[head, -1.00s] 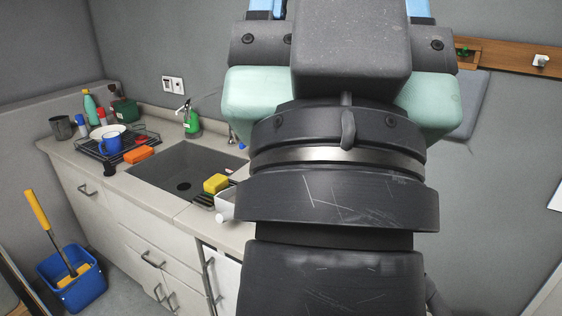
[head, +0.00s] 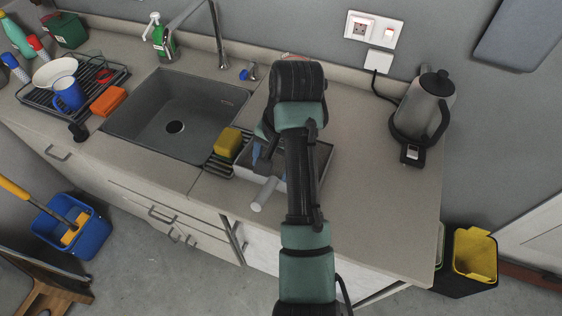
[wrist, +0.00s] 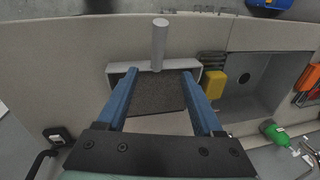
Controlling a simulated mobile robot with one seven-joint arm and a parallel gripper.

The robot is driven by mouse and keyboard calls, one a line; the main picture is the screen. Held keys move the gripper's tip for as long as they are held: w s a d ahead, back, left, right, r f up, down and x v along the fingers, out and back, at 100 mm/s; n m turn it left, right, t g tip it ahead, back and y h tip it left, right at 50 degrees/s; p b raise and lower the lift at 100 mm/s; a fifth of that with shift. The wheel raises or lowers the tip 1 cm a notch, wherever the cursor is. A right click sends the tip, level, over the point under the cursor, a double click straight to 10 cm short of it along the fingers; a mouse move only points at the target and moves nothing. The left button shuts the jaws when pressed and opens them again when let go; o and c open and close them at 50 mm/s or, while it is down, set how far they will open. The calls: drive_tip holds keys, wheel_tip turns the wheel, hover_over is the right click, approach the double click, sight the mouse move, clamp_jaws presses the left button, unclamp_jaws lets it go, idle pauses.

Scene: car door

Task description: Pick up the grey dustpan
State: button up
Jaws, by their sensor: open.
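The grey dustpan lies on the counter, right of the sink, with a pale rim and a dark inner face. In the head view its cylindrical handle (head: 264,193) points toward the counter's front edge, and my arm hides part of the pan. In the wrist view the handle (wrist: 159,42) points up, away from my gripper, and the pan (wrist: 155,97) shows between my fingers. My gripper (wrist: 160,76) is open and empty, its blue fingers above either side of the pan. In the head view my gripper (head: 260,150) is mostly hidden by my arm.
A yellow sponge (head: 228,142) sits on a black rack beside the dustpan, at the edge of the sink (head: 175,118). A kettle (head: 425,112) stands at the right. The counter between dustpan and kettle is clear. A blue bucket (head: 72,228) stands on the floor at left.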

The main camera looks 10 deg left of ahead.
drive_tip(key=b, duration=0.6)
hover_over(264, 193)
drive_tip(key=d, duration=0.1)
wheel_tip(264, 193, down, 6)
drive_tip(key=shift+d+f, duration=0.1)
drive_tip(key=shift+f+p, duration=0.35)
drive_tip(key=shift+p, duration=0.35)
drive_tip(key=shift+w+a+f+p, duration=0.1)
drive_tip(key=shift+a+f+p, duration=0.1)
drive_tip(key=shift+f, duration=0.8)
drive_tip(key=shift+a+f+p, duration=0.15)
drive_tip(key=shift+a+f, duration=0.1)
drive_tip(key=shift+f, duration=0.8)
drive_tip(key=shift+w+a+f+p, duration=0.1)
drive_tip(key=shift+a+f+p, duration=0.1)
drive_tip(key=shift+f, duration=0.8)
drive_tip(key=shift+s, duration=0.1)
clamp_jaws()
drive_tip(key=shift+r, duration=0.1)
